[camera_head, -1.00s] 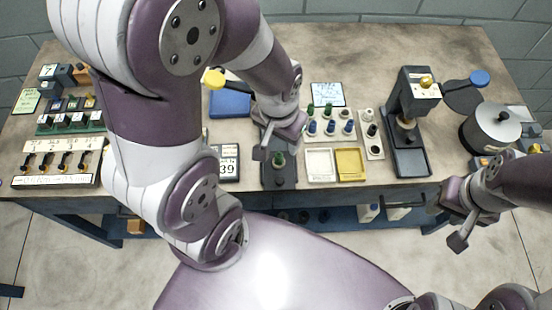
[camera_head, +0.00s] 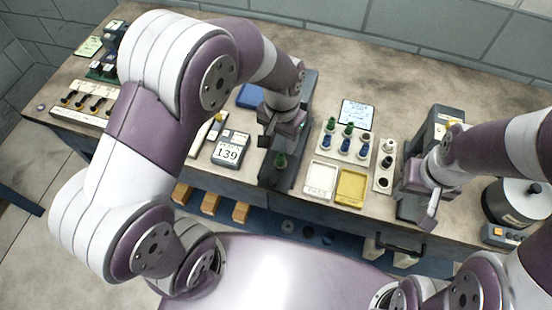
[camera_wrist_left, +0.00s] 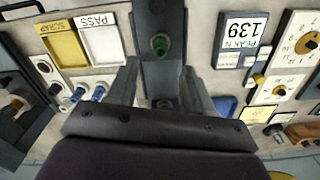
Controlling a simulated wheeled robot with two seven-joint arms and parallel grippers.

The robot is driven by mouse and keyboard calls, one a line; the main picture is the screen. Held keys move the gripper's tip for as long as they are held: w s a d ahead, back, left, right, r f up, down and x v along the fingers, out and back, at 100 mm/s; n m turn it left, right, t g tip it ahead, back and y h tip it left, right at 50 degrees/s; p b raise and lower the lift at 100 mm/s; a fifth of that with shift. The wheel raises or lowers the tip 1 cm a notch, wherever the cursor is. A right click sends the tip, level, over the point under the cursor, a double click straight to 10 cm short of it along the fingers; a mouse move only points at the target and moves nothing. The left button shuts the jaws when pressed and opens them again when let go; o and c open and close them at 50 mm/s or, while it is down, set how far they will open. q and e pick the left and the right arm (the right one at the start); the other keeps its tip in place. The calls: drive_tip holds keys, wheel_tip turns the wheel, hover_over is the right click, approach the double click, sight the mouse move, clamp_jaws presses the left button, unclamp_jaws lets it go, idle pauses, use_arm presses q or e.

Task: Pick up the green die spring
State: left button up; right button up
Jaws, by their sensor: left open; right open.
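A green die spring (camera_head: 281,160) stands upright on the dark tester (camera_head: 272,180) at the middle front of the bench; it also shows in the left wrist view (camera_wrist_left: 159,45). My left gripper (camera_head: 274,138) is just behind it in the head view. In the left wrist view its two fingers (camera_wrist_left: 160,88) are spread, with nothing between them, and the spring is beyond the tips. More green springs (camera_head: 347,129) stand in the pale rack (camera_head: 322,147) to the right. My right gripper (camera_head: 420,205) is open and empty in front of the black press.
A white PASS tray (camera_head: 320,179) and a yellow SCRAP tray (camera_head: 351,187) lie right of the tester. A display reading 139 (camera_head: 228,153) stands to its left. The black press (camera_head: 440,130) and a metal pot (camera_head: 518,200) are at the right.

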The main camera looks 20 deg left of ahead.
sight(280, 156)
use_arm(q)
wheel_tip(280, 156, down, 8)
drive_tip(key=shift+w+f+p, duration=0.1)
drive_tip(key=shift+w+p, duration=0.05)
drive_tip(key=shift+p, duration=0.65)
drive_tip(key=shift+f, duration=0.25)
clamp_jaws()
